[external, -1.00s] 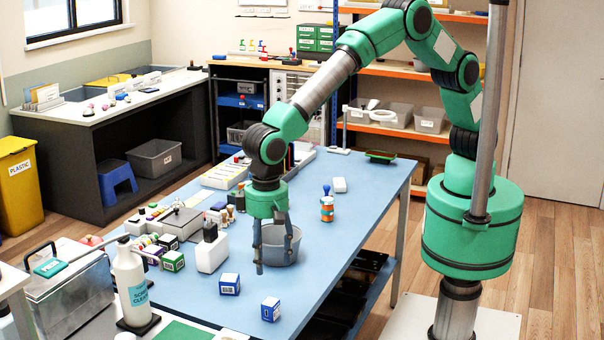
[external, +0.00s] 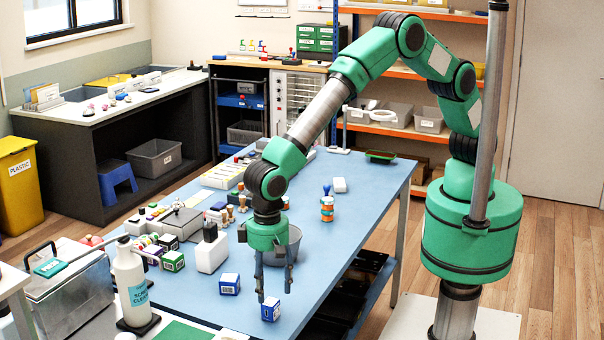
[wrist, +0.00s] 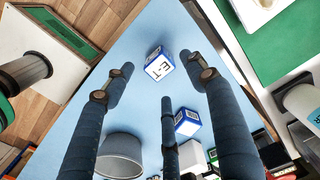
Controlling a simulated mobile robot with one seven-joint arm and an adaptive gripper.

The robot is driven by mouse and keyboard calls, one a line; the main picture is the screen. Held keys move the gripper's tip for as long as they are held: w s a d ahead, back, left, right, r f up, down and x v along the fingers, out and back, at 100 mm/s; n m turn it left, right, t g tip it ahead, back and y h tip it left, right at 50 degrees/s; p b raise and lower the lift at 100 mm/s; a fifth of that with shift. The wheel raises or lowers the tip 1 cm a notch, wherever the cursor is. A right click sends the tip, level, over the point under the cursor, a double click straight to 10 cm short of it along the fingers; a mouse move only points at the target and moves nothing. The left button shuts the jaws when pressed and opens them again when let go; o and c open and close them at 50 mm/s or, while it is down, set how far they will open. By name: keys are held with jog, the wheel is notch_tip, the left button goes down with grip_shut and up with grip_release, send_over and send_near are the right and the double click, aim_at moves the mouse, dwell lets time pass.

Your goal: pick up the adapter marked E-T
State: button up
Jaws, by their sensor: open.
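The adapter marked E-T is a small blue and white box (wrist: 159,66). In the wrist view its E-T label faces the camera, ahead of my fingers. In the external view a blue and white box (external: 270,309) stands near the table's front corner, just under my fingertips. My gripper (external: 275,293) is open and empty above it, fingers pointing down. My gripper also shows in the wrist view (wrist: 163,85), its dark fingers spread apart. A second blue and white box (external: 229,284) stands to the left; it shows in the wrist view (wrist: 187,123) between my fingers.
A grey bucket (external: 285,246) stands behind my gripper on the blue table (external: 330,262). A white bottle (external: 211,250) and several small boxes stand to the left. The table right of the bucket is clear.

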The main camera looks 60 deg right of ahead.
aim_at(270, 301)
jog(key=shift+f, duration=0.2)
jog(key=shift+f+b, duration=0.8)
jog(key=shift+f, duration=1.7)
jog(key=shift+d, duration=0.1)
jog(key=c, duration=1.2)
